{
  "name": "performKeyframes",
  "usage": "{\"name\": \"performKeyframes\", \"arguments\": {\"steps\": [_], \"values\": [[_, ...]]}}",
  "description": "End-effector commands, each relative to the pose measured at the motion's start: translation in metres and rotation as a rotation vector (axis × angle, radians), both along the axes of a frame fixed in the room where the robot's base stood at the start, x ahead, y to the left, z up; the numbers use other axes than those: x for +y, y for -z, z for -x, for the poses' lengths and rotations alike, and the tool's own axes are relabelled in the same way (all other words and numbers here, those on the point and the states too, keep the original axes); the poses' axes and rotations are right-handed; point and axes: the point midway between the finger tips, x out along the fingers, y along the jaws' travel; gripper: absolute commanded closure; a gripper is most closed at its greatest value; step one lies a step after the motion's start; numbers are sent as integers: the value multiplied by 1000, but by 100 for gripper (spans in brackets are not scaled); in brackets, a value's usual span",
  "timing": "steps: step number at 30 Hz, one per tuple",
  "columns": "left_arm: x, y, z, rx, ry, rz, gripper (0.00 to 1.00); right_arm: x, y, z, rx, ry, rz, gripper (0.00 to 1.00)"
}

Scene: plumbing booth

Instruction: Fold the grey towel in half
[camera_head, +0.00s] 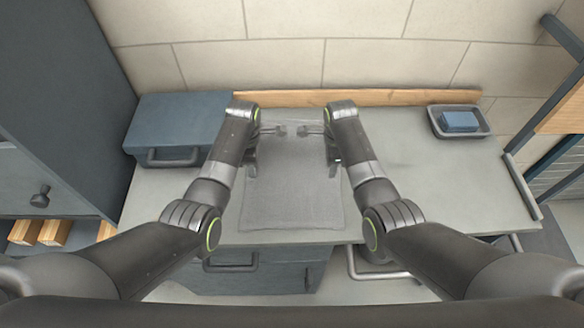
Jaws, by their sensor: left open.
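The grey towel (292,195) lies on the grey worktop in the middle of the head view. Its near edge is close to the worktop's front edge and looks almost straight. Its far part lies between my two grippers, and I cannot tell whether it is flat or bunched there. My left gripper (266,148) is at the towel's far left side, with its fingers apart. My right gripper (320,148) is at the far right side, and its fingers also look apart. I cannot tell whether either gripper touches the cloth.
A blue-grey toolbox (180,122) stands at the back left of the worktop (440,190). A grey dish with a blue sponge (459,121) sits at the back right. A wooden strip (390,97) runs along the tiled wall.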

Motion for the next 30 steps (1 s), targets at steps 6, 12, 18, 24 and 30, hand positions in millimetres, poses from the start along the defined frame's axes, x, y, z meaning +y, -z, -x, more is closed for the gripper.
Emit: {"name": "performKeyframes", "arguments": {"steps": [6, 12, 18, 24, 30], "values": [[0, 2, 0, 0, 0, 0, 58, 0, 3, 0, 0, 0, 0, 58], [0, 2, 0, 1, 0, 0, 65, 0, 4, 0, 2, 0, 0, 65], [0, 3, 0, 1, 0, 0, 78, 0, 5, 1, 2, 0, 0, 78], [0, 3, 0, 1, 0, 0, 91, 0, 5, 1, 3, 0, 0, 91], [0, 3, 0, 1, 0, 0, 100, 0, 5, 1, 4, 0, 1, 100]]}}
